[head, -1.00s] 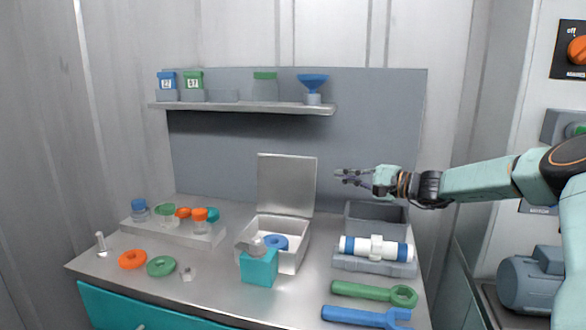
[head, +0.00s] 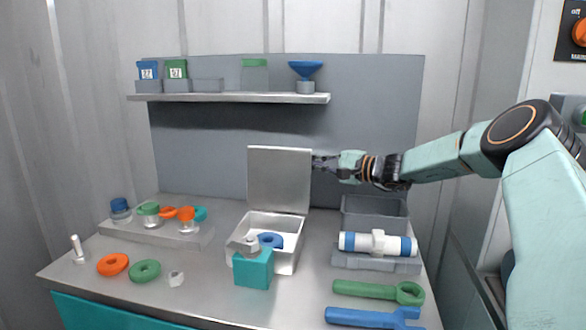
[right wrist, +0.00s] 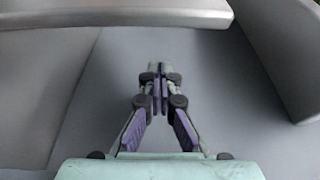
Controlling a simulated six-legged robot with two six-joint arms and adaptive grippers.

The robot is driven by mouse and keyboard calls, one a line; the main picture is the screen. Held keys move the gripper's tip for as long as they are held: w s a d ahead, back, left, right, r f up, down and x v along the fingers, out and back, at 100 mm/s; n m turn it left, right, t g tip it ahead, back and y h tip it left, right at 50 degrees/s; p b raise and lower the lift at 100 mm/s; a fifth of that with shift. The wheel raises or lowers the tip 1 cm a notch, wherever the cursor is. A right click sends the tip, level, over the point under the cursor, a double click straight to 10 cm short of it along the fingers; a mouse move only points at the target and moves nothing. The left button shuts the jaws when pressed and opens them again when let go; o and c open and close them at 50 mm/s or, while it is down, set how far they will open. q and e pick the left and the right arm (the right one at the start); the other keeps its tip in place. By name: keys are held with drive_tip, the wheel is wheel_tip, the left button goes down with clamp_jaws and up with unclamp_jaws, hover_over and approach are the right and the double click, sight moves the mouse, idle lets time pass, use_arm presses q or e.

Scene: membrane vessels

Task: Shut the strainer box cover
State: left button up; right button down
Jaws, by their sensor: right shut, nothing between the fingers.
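The strainer box (head: 289,262) is a light metal box standing on the bench in the head view. Its cover (head: 279,179) stands upright, raised at the back edge. A blue ring (head: 271,240) lies inside the box. My right gripper (head: 318,162) is at the upper right edge of the cover; whether it touches the cover is unclear. Its fingers are shut with nothing between them, as the right wrist view also shows (right wrist: 158,80). My left gripper is not in view.
A teal block (head: 253,270) stands against the box front. A grey bin (head: 374,220) and a white-and-blue cylinder (head: 378,243) sit to the right, with green (head: 370,290) and blue (head: 370,318) wrenches in front. A shelf (head: 230,98) runs above.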

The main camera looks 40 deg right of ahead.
sight(294, 162)
drive_tip(key=a, duration=0.1)
drive_tip(key=w+a, duration=0.1)
drive_tip(key=a, duration=0.1)
drive_tip(key=w+a, duration=0.1)
drive_tip(key=shift+a+r, duration=0.2)
drive_tip(key=shift+a, duration=0.2)
idle(0.4)
drive_tip(key=shift+s+r, duration=0.1)
drive_tip(key=shift+d, duration=0.1)
drive_tip(key=shift+b, duration=0.35)
